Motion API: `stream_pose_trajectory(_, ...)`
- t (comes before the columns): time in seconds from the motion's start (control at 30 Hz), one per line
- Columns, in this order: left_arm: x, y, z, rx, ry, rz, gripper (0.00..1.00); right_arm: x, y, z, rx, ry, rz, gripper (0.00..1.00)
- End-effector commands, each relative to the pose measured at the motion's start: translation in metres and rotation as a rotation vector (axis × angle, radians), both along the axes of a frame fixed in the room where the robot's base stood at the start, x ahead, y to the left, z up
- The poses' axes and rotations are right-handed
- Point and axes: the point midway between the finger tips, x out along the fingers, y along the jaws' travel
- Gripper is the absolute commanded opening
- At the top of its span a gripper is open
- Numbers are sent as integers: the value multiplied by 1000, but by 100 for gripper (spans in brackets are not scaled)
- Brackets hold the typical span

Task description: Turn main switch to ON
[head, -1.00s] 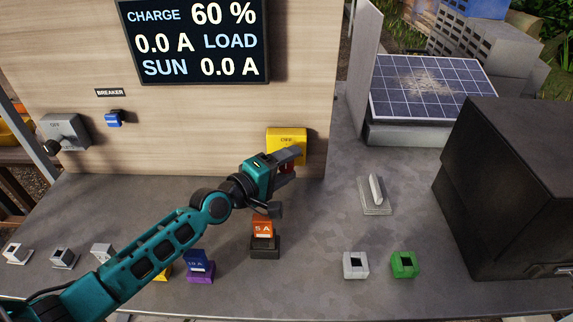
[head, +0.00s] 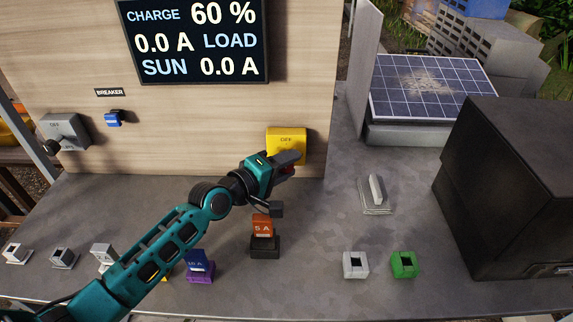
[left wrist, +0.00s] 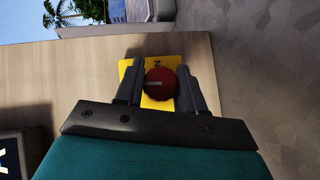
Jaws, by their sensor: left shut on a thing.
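The main switch is a yellow box (head: 285,134) on the wooden panel, with an OFF label on its upper part. Its round red knob (left wrist: 160,84) sits between the fingers of my left gripper (head: 290,166). The gripper is shut on the knob. In the left wrist view, a pale line marks the knob, and one letter shows on the yellow plate (left wrist: 159,62) beyond it. In the head view, my fingers hide most of the knob. My right gripper is not in view.
A display (head: 195,42) reads CHARGE 60 %. A grey OFF switch (head: 66,130) and a blue breaker (head: 113,118) are at left. An orange 5 A fuse (head: 262,227) stands below my wrist. A large black box (head: 505,190) is at right.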

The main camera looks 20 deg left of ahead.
Motion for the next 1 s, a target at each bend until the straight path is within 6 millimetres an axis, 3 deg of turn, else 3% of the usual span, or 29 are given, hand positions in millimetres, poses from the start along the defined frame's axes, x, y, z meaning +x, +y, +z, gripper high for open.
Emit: stream_pose_trajectory(1.0, 0, -1, -1, 893, 258, -2, 7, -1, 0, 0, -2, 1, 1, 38)
